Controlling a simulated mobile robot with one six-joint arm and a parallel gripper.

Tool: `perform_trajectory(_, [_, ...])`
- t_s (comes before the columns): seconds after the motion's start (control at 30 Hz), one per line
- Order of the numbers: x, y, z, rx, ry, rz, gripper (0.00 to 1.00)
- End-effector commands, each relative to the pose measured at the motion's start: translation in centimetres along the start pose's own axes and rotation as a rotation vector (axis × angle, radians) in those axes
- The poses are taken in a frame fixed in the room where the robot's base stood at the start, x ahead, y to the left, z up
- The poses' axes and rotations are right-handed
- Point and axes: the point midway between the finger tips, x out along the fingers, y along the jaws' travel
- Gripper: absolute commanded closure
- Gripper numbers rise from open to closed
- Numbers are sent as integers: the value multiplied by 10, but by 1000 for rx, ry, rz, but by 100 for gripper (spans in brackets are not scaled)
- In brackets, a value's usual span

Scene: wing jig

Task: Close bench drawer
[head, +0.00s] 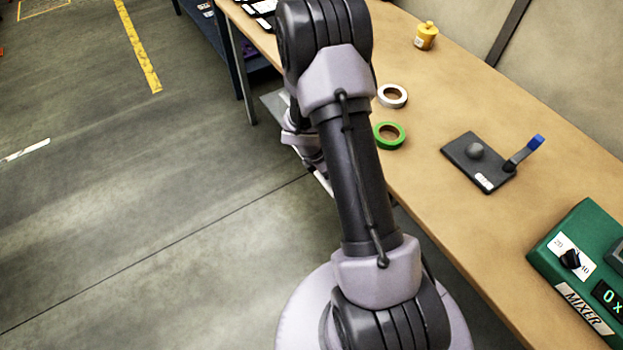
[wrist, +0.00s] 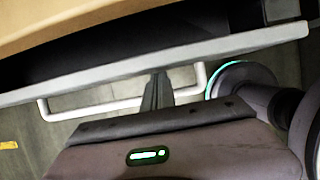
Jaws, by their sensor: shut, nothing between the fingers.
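The bench drawer (wrist: 230,45) is open in the wrist view, with its pale grey front standing out from the wooden bench top (wrist: 50,25). Its dark inside (wrist: 185,32) shows between the two. A white bar handle (wrist: 95,110) runs along the drawer front. My gripper (wrist: 158,80) is shut and empty. In the head view my arm hides the gripper and most of the drawer.
On the bench are a white tape roll (head: 392,96), a green tape roll (head: 389,135), a yellow bottle (head: 426,36), a dark plate with a blue-tipped lever (head: 478,160) and a green mixer (head: 580,265). The floor (head: 150,200) left of the bench is clear.

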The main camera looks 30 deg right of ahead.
Motion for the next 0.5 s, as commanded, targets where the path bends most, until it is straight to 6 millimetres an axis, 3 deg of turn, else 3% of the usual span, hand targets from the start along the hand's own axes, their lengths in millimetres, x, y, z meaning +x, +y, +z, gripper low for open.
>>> perform_trajectory(0.2, [8, 0, 23, 0, 0, 0, 100])
perform_trajectory(0.5, [12, 0, 31, 0, 0, 0, 100])
